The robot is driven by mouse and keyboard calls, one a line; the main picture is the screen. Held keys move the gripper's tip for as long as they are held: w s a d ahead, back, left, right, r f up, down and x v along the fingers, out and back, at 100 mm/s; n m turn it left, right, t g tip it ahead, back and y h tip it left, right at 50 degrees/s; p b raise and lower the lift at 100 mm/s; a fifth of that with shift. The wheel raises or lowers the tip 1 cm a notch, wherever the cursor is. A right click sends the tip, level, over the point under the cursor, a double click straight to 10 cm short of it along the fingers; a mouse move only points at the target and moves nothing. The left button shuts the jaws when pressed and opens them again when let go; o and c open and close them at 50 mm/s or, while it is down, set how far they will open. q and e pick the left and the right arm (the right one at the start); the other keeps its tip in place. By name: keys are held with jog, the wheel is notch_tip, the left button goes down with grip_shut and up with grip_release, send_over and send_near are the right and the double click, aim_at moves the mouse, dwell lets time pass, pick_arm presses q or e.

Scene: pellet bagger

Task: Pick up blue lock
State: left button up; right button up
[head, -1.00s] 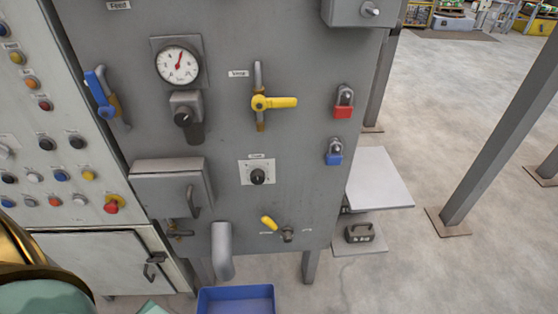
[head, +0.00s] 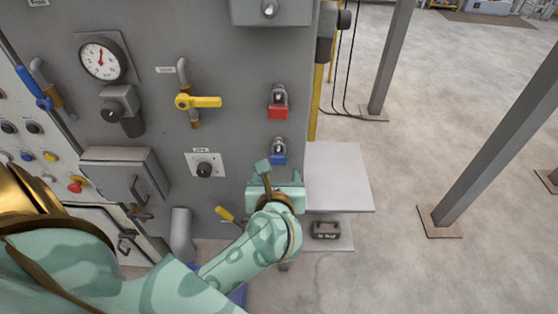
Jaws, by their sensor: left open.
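The blue lock (head: 279,157) hangs by its grey shackle on the right part of the grey machine panel, below the red lock (head: 278,111). My left gripper (head: 276,174) is just below the blue lock and nearly overlaps its lower edge in the picture. It is open, and the blue lock is not between its fingers. Whether it touches the lock cannot be told. My right gripper is not in view.
A yellow-handled valve (head: 198,102) and a black knob (head: 204,170) are on the panel left of the locks. A pale shelf (head: 338,175) juts out at the right, with a dark padlock-shaped weight (head: 326,229) lower down.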

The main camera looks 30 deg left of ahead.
aim_at(279, 159)
pick_arm(q)
jog(key=b+x, duration=0.1)
jog(key=x, duration=0.2)
jog(key=shift+w+a+f, duration=0.1)
jog(key=shift+w+f, duration=0.1)
jog(key=shift+w, duration=0.15)
jog(key=b+x, duration=0.2)
jog(key=x, duration=0.2)
jog(key=shift+w+a+f+b, duration=0.15)
jog(key=shift+w+f+b, duration=0.1)
jog(key=shift+b, duration=0.15)
jog(key=shift+w+a, duration=0.15)
jog(key=shift+w, duration=0.15)
jog(key=shift+r, duration=0.1)
jog(key=shift+s, duration=0.1)
jog(key=shift+c, duration=0.6)
jog(key=c, duration=1)
